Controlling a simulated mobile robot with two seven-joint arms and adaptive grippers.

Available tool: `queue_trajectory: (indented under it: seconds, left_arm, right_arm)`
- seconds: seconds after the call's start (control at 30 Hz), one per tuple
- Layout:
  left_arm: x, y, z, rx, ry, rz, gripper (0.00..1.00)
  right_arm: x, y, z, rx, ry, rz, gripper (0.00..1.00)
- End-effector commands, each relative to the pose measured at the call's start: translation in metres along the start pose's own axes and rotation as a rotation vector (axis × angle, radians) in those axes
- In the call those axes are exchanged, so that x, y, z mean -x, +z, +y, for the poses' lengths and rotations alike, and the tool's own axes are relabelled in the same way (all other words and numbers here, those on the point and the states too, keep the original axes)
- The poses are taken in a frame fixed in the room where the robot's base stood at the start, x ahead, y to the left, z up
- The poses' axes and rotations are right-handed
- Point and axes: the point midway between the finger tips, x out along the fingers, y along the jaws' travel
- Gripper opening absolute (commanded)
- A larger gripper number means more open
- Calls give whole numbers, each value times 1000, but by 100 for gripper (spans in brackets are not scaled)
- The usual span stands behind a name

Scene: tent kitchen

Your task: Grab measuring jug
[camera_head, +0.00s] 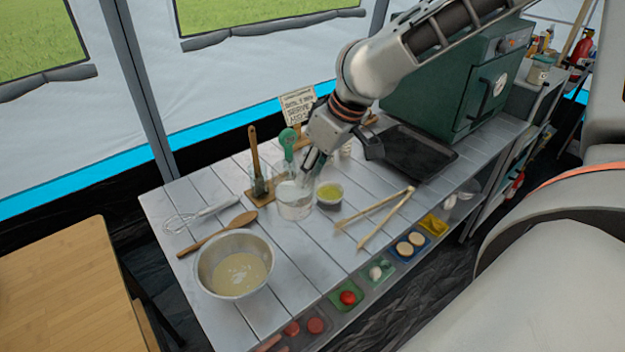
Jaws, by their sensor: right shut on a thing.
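The measuring jug (294,205) is a clear, see-through vessel standing upright on the grey plank table, near its middle. My right gripper (313,166) reaches down from the upper right and is shut on the jug's upper right side. The arm hides part of the area behind it, and the exact finger contact is too small to see clearly. My left gripper is not in view.
A green-handled utensil (288,138) and a wooden-handled tool (254,150) stand behind the jug. A small bowl of yellow-green liquid (330,193) sits close at its right. A metal bowl (213,281), wooden spoon (217,233), whisk (196,214) and tongs (378,210) lie around.

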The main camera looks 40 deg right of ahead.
Motion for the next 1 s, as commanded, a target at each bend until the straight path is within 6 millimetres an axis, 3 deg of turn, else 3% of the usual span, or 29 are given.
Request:
queue_trajectory:
  seconds: [0.1,0.5,1.0]
  left_arm:
    - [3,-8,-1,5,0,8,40]
    - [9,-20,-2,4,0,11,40]
    - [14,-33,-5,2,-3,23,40]
  right_arm:
    - [18,-9,-1,-1,0,6,0]
    - [57,-24,-4,-1,-1,5,0]
    - [81,-35,-5,-1,0,3,0]
